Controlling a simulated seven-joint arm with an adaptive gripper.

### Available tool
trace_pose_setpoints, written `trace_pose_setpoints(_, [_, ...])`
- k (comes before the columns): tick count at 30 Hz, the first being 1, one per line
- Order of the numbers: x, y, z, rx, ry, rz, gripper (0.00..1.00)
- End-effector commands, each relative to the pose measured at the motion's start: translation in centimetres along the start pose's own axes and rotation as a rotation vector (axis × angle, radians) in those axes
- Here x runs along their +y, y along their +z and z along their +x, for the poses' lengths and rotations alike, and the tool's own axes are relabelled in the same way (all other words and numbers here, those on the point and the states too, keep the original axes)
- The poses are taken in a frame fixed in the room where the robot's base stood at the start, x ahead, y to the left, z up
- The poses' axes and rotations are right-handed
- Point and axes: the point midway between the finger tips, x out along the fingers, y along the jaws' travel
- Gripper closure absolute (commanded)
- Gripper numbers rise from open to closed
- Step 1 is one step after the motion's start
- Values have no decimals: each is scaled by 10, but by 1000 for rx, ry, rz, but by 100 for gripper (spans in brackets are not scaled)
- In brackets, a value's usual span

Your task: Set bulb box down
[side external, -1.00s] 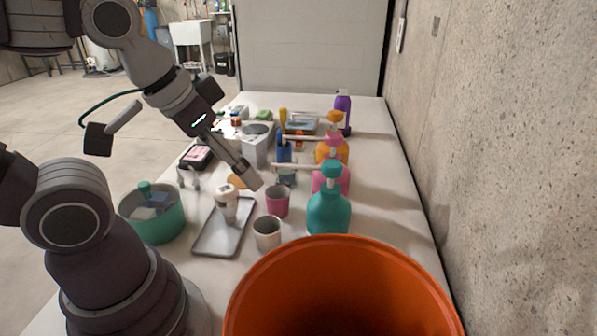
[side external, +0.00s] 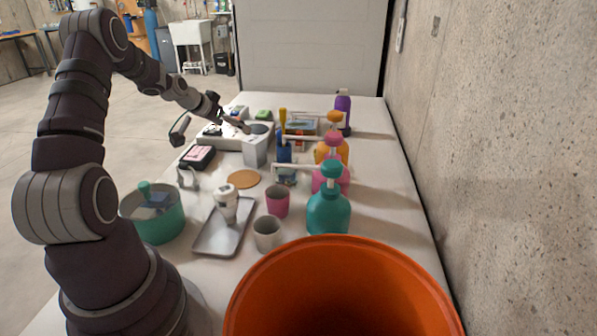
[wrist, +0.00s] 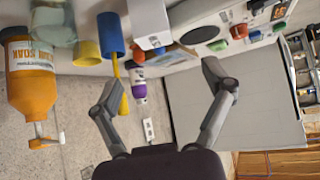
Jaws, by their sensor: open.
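A small white-grey box (side external: 255,152), which I take to be the bulb box, stands upright on the table in the side external view. A white box (wrist: 150,22) at the top of the wrist view is probably the same one; its upper part is cut off. I cannot read any label on it. My gripper (side external: 243,127) is close to the top of the box in the side view; whether they touch is unclear. In the wrist view my gripper (wrist: 162,85) has its fingers wide apart with nothing between them.
A long white panel (wrist: 245,35) with coloured pieces lies beside the box. A blue cup (wrist: 111,37) with a yellow-handled tool is close by. Pump bottles, including a teal one (side external: 328,212), line the right. A grey tray (side external: 208,240), cups and an orange bucket (side external: 340,250) are nearer.

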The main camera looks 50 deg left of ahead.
Motion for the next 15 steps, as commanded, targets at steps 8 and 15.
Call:
trace_pose_setpoints(8, [3, 2, 39, -4, 4, 0, 20])
trace_pose_setpoints(15, [7, 4, 78, -3, 5, 1, 20])
